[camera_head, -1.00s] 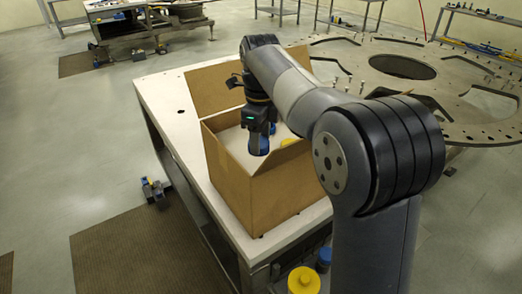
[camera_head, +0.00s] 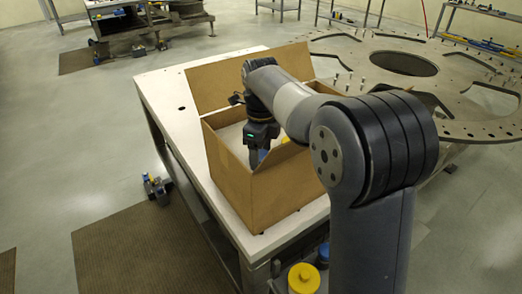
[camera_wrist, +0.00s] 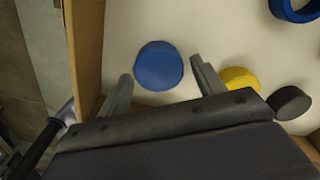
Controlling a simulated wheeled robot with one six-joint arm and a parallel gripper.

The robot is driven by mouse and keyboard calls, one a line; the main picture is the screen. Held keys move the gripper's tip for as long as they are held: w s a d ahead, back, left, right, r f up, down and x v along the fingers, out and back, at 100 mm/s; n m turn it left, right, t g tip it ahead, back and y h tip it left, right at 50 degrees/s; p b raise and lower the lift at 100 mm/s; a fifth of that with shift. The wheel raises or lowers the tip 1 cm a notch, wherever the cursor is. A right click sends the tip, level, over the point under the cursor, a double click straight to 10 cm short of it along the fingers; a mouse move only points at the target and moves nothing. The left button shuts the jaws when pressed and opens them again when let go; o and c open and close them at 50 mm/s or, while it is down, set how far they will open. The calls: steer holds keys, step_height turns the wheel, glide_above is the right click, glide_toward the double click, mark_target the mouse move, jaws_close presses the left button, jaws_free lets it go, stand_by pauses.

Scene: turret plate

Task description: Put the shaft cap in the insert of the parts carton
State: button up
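A round blue cap (camera_wrist: 158,66), which I take for the shaft cap, shows between and just beyond my fingertips in the wrist view. My gripper (camera_wrist: 161,70) is open, with a gap on each side of the cap. In the head view my gripper (camera_head: 257,156) points down inside the open parts carton (camera_head: 262,198), behind its front wall. The pale insert (camera_wrist: 220,35) is the carton's floor in the wrist view.
A yellow piece (camera_wrist: 240,80), a dark grey piece (camera_wrist: 292,102) and a blue ring (camera_wrist: 293,8) lie on the insert to the right. The carton wall (camera_wrist: 86,50) is close on the left. A large turret plate (camera_head: 450,75) stands behind the white table (camera_head: 160,95).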

mark_target(261, 155)
steer(key=shift+o, duration=0.5)
steer(key=shift+r, duration=0.15)
steer(key=shift+r, duration=0.25)
step_height(261, 155, up, 12)
steer(key=shift+f, duration=0.25)
